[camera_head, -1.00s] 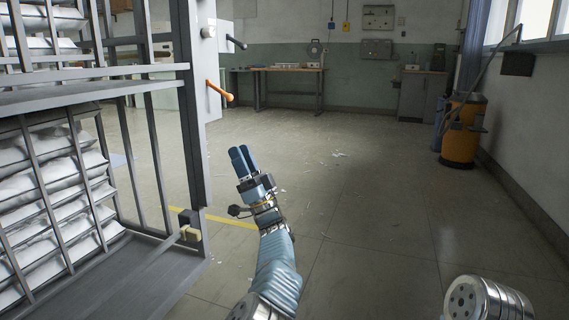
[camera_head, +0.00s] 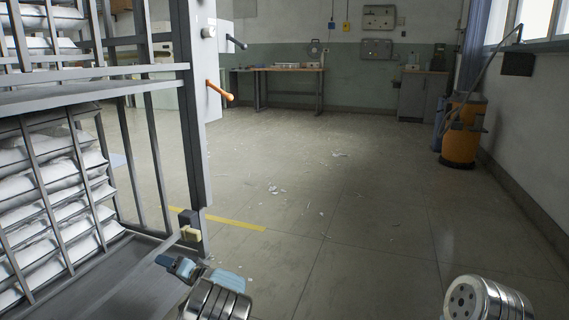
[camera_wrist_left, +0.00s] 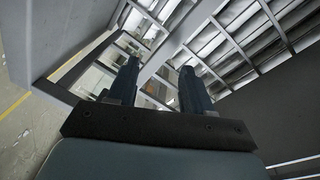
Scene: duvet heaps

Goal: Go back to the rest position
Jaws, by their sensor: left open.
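My left gripper (camera_head: 178,266) is low in the head view, just in front of the lower right corner of the metal rack. In the left wrist view its two fingers (camera_wrist_left: 158,88) stand apart with nothing between them. Beyond the fingers, that view shows the rack's grey frame and bars. In the head view my left arm is drawn in low at the bottom edge. Of my right arm only a silver joint shows at the bottom right, and its gripper is out of view.
The grey metal rack (camera_head: 120,95) with white duvet heaps (camera_head: 50,180) fills the left side. An orange-handled lever (camera_head: 221,91) sticks out from its post. An orange drum (camera_head: 461,135) stands by the right wall. A table (camera_head: 290,70) is at the back. The middle floor is clear apart from small scraps.

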